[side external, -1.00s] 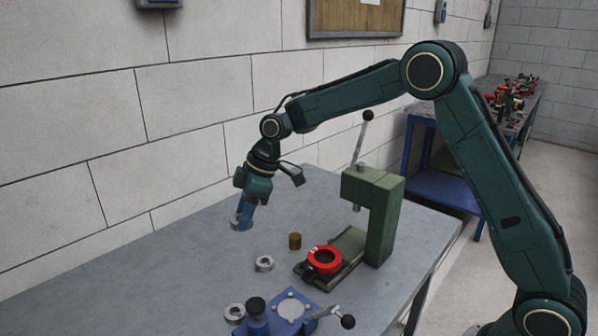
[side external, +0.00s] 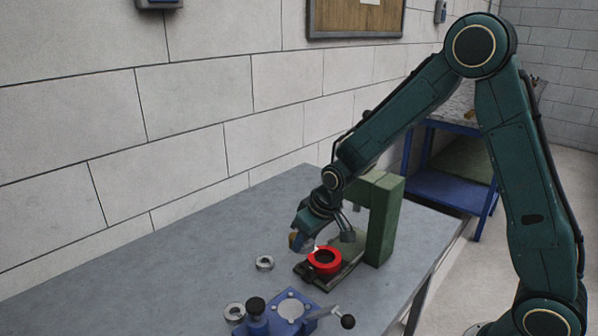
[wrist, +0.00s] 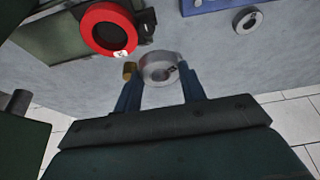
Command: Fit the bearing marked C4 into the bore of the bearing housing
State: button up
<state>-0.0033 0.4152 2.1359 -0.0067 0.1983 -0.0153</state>
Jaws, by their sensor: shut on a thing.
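My gripper (side external: 304,241) is shut on a silver ring bearing (wrist: 155,64), held between its two blue fingertips in the wrist view. A dark mark shows on the bearing's face, too small to read. The red ring-shaped bearing housing (side external: 324,260) sits on the base of the green press, its bore open upward and dark. It also shows in the wrist view (wrist: 87,26), with a small white label on its rim. In the side view my gripper is just left of and above the housing, and the held bearing is mostly hidden.
A small brass cylinder (wrist: 129,71) stands near the held bearing. The green arbor press (side external: 382,220) rises right behind the housing. Two loose bearings lie on the table, one centrally (side external: 265,263), one (side external: 235,312) beside the blue clamp fixture (side external: 290,310). The table's left is clear.

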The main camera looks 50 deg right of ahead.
jog(key=shift+s+d, duration=0.15)
jog(key=shift+s, duration=0.05)
jog(key=w+a+r+n+y, duration=0.2)
jog(key=w+a+r+n, duration=0.15)
jog(key=w+a, duration=0.2)
notch_tip(320, 180, up, 4)
jog(key=r+n+g+y, duration=0.1)
jog(key=n+g+y, duration=0.1)
jog(key=n, duration=0.6)
send_over(245, 288)
jog(key=d, duration=0.1)
jog(key=shift+s+d+f, duration=0.1)
jog(key=shift+s+f, duration=0.15)
jog(key=shift+s, duration=0.05)
jog(key=shift+f, duration=0.1)
notch_tip(245, 288, down, 20)
jog(key=shift+r, duration=0.25)
jog(key=shift+f, duration=0.15)
jog(key=o, duration=1)
